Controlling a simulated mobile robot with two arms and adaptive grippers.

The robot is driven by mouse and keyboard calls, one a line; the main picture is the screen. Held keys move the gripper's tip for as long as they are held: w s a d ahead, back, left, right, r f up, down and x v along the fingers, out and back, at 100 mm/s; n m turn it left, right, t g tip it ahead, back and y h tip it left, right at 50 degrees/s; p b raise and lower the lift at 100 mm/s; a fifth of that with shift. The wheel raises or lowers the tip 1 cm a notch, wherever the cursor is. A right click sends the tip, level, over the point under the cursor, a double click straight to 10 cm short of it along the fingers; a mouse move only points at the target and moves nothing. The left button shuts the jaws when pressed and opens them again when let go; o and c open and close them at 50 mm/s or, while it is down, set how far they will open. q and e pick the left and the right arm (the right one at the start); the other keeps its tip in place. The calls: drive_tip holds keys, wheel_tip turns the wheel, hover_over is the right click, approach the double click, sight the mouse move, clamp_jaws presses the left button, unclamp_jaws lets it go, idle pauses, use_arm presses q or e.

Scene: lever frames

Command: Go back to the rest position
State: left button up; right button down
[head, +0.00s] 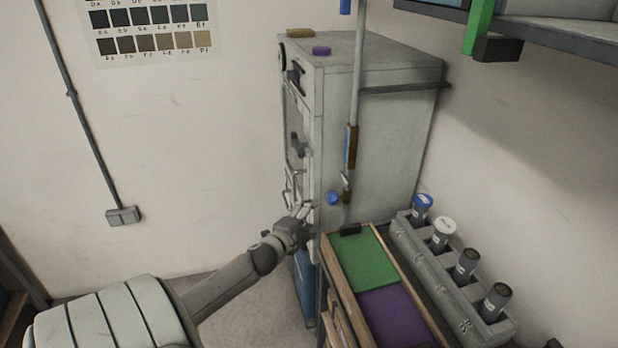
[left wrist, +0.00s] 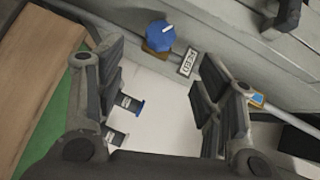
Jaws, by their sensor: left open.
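My left gripper (head: 303,214) is at the front lower part of the tall grey cabinet (head: 395,130), with the arm reaching in from the left. In the left wrist view, the fingers of this gripper (left wrist: 162,95) are spread wide with nothing between them. A blue knob (head: 333,198) sits on the cabinet side just right of the gripper in the head view. The knob also shows beyond the fingers in the left wrist view (left wrist: 160,35), beside a small label plate (left wrist: 188,62). Whether the gripper touches the cabinet front is unclear. My right gripper is in neither view.
A bench with a green panel (head: 363,262) and a purple panel (head: 398,318) stands right of the gripper. A grey rack (head: 437,270) holds several capped cylinders. A vertical pipe (head: 357,75) runs beside the cabinet.

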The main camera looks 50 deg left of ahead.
use_arm(q)
drive_tip(key=shift+s, duration=0.2)
idle(0.5)
